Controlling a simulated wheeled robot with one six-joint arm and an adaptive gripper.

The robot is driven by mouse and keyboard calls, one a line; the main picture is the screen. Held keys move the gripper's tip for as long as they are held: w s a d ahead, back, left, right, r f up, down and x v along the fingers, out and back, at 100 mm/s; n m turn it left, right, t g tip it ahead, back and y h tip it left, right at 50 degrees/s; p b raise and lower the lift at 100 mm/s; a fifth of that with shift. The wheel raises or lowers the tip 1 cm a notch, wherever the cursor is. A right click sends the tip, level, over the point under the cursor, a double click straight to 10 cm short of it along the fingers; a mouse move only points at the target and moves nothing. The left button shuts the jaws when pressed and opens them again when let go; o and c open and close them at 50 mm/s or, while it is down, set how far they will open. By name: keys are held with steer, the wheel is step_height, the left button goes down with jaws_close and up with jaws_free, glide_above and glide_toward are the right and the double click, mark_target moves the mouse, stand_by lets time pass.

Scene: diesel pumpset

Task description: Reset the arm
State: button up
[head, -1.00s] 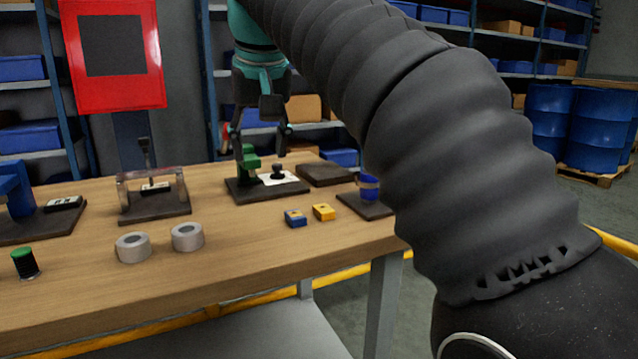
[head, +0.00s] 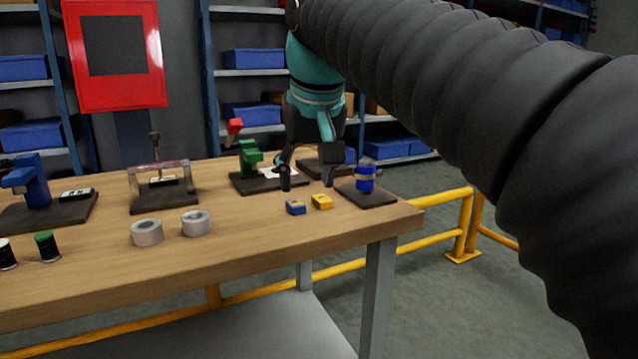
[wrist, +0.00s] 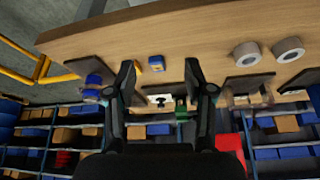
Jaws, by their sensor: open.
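My gripper (head: 308,178) hangs from my teal-and-black wrist above the right half of the workbench (head: 290,235). Its two dark fingers are spread apart with nothing between them. In the wrist view, the open gripper (wrist: 160,72) frames part of the bench, which appears upside down. A blue block (head: 295,207) and a yellow block (head: 322,202) lie just below the fingers in the picture. I cannot tell the exact height above the bench.
Two grey rings (head: 147,232) lie near the front edge. A clear-walled fixture (head: 160,187), a blue device (head: 30,182) and a blue cylinder on a dark base (head: 366,180) stand on the bench. Yellow railing (head: 465,225) runs beyond the bench; open floor lies right.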

steer(key=s+d+f+m, duration=0.1)
steer(key=s+d+f, duration=0.4)
steer(key=f, duration=0.4)
steer(key=s+d+f+m, duration=0.1)
steer(key=s+d+f, duration=0.5)
steer(key=f, duration=0.3)
steer(key=s+d+f+m+t+h, duration=0.1)
steer(key=s+d+f, duration=0.5)
steer(key=f, duration=0.3)
steer(key=shift+s+d, duration=0.15)
steer(key=shift+d, duration=0.05)
